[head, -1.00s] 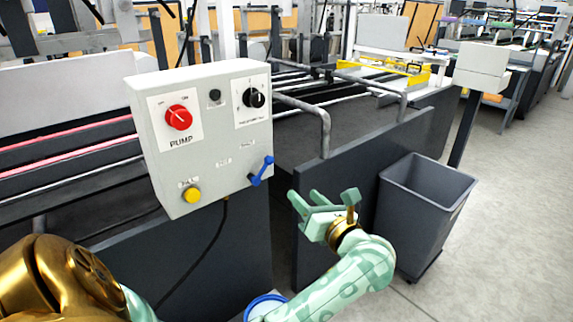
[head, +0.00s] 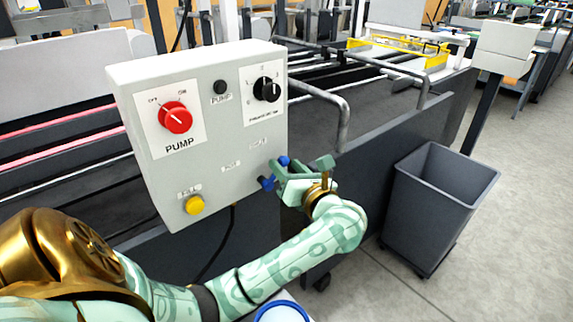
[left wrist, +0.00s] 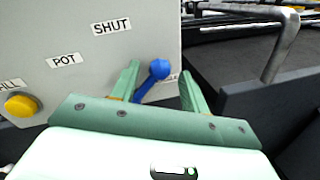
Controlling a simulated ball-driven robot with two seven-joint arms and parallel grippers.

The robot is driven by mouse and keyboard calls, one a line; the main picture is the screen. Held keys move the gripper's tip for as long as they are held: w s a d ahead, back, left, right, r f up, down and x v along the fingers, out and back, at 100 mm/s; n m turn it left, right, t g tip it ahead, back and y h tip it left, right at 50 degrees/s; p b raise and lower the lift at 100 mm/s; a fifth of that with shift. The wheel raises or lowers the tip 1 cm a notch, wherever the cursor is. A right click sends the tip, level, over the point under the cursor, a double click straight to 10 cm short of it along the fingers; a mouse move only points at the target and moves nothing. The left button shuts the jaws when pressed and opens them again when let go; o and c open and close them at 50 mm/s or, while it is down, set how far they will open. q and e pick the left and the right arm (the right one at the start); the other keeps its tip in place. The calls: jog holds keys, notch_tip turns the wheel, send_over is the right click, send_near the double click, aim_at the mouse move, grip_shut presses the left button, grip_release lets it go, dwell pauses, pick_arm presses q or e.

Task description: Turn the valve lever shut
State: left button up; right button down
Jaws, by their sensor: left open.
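The blue valve lever (head: 267,184) is on the lower right of the grey control box (head: 222,130), slanting from lower left to upper right. In the left wrist view the lever (left wrist: 158,70) has a round blue end and lies between the fingertips, nearer the left one. My left gripper (head: 302,166) is open at the box's right edge, its fingers on either side of the lever; contact is not clear. The SHUT label (left wrist: 111,27) is up and left of the lever. Another label beside the lever is partly hidden. My right gripper is not in view.
The box also carries a red pump knob (head: 175,117), a black selector knob (head: 267,89) and a yellow button (head: 194,205). A bent metal rail (head: 343,125) and dark side panel stand to the right. A grey bin (head: 437,205) stands on the floor beyond.

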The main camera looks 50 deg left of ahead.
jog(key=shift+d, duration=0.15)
pick_arm(q)
jog(key=shift+c, duration=0.6)
grip_shut()
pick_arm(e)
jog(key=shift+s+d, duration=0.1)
